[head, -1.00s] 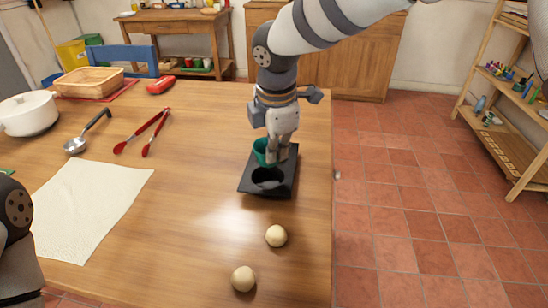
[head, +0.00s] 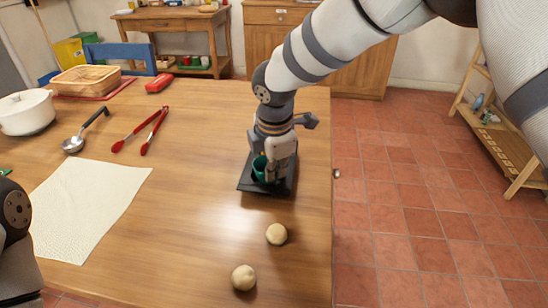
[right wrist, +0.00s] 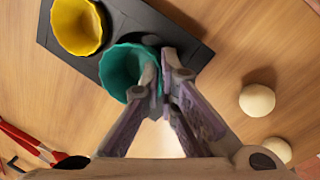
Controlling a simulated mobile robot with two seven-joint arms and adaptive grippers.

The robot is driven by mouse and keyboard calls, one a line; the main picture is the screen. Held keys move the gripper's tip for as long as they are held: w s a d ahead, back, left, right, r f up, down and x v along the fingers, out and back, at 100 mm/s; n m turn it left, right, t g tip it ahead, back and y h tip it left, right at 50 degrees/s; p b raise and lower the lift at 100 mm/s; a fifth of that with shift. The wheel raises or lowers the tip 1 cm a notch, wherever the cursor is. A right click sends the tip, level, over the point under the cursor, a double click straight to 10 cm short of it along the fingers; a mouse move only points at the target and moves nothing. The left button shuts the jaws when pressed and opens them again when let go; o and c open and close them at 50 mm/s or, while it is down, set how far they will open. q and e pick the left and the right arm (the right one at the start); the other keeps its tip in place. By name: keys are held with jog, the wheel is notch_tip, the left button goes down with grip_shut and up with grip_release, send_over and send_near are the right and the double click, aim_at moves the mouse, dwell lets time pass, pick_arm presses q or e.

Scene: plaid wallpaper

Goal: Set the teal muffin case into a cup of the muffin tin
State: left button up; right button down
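The teal muffin case (head: 259,169) is at the black muffin tin (head: 249,187), over or in its near cup. I cannot tell if it is fully seated. In the right wrist view the teal case (right wrist: 121,72) is beside a yellow case (right wrist: 76,25) that sits in the other cup of the tin (right wrist: 186,42). My right gripper (head: 272,178) points down at the tin. In the right wrist view its fingertips (right wrist: 160,78) are close together on the teal case's wall, one inside the rim and one outside. My left gripper is not visible, only part of its arm.
Two dough balls (head: 276,234) (head: 243,277) lie on the table in front of the tin. A cream cloth (head: 92,205), red tongs (head: 142,130), a ladle (head: 84,133), a white pot (head: 26,112) and a basket (head: 86,80) are to the left. The table's right edge is close to the tin.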

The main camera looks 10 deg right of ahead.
jog(key=shift+f, duration=0.4)
jog(key=c, duration=1.7)
grip_release()
jog(key=v, duration=1.2)
